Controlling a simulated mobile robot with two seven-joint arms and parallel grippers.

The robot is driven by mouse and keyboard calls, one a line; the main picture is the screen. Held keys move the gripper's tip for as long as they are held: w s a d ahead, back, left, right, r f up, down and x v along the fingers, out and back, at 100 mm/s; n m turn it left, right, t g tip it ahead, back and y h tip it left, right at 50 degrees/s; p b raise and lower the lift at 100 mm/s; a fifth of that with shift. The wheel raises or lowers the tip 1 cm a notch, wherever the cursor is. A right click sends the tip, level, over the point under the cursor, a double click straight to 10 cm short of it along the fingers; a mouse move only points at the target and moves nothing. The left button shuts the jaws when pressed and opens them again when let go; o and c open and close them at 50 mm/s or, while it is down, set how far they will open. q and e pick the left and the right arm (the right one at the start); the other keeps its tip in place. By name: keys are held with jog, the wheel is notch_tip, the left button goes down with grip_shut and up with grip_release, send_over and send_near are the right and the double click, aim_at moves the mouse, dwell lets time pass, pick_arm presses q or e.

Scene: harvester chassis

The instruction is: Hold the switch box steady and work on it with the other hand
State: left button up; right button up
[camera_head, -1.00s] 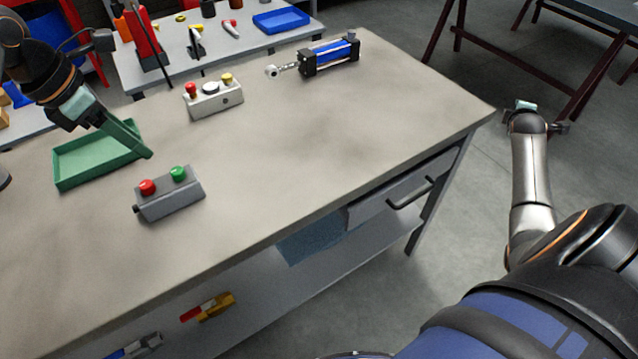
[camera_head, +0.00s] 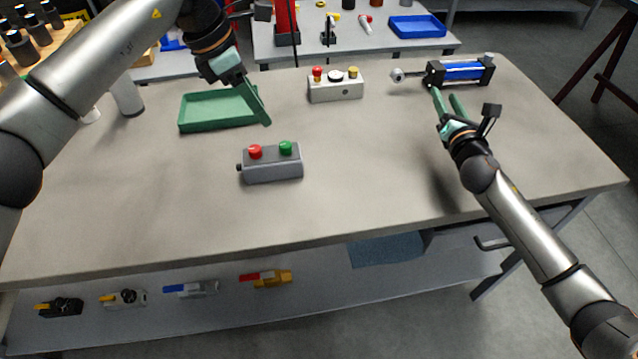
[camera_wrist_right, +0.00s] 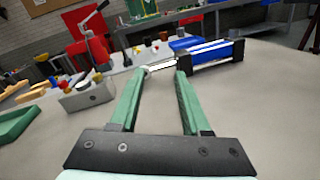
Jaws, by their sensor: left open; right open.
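A grey switch box (camera_head: 272,164) with a red and a green button lies near the middle of the workbench. My left gripper (camera_head: 262,112) is open and empty above the bench, behind the grey box and by the green tray. My right gripper (camera_head: 448,100) is open and empty over the right part of the bench, close to the blue cylinder (camera_head: 462,71). In the right wrist view its green fingers (camera_wrist_right: 158,95) stand apart with nothing between them.
A green tray (camera_head: 190,122) sits left of the pale box. A shelf under the bench (camera_head: 225,305) holds several tools. A back table holds a blue bin (camera_head: 416,26) and a red tool (camera_head: 286,20). The bench front and right (camera_head: 540,150) are clear.

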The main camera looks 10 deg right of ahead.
aim_at(259, 154)
jog(key=s+a+f+n+y, duration=0.1)
jog(key=a+n+y, duration=0.1)
jog(key=a, duration=0.4)
jog(key=s+a+n+y, duration=0.2)
jog(key=a+n+y, duration=0.1)
jog(key=a, duration=0.4)
jog(key=s+a+f+n+y, duration=0.1)
jog(key=s+a+n+y, duration=0.1)
jog(key=a, duration=0.5)
jog(key=shift+a+f+y, duration=0.15)
jog(key=shift+f+y, duration=0.15)
jog(key=shift+f, duration=0.05)
jog(key=s+a+n+g+y, duration=0.1)
jog(key=s+a, duration=0.2)
jog(key=a, duration=0.1)
jog(key=s+a+f+n+g+y, duration=0.1)
jog(key=s+a+n+y, duration=0.1)
jog(key=a, duration=0.3)
jog(key=s+a+n+y, duration=0.2)
jog(key=s+a, duration=0.2)
jog(key=shift+s+a+f+g, duration=0.15)
jog(key=shift+a+g, duration=0.25)
jog(key=shift+a+n+y, duration=0.2)
jog(key=shift+n+y, duration=0.1)
jog(key=x, duration=1.2)
jog(key=shift+d, duration=0.1)
jog(key=shift+c, duration=0.3)
grip_shut()
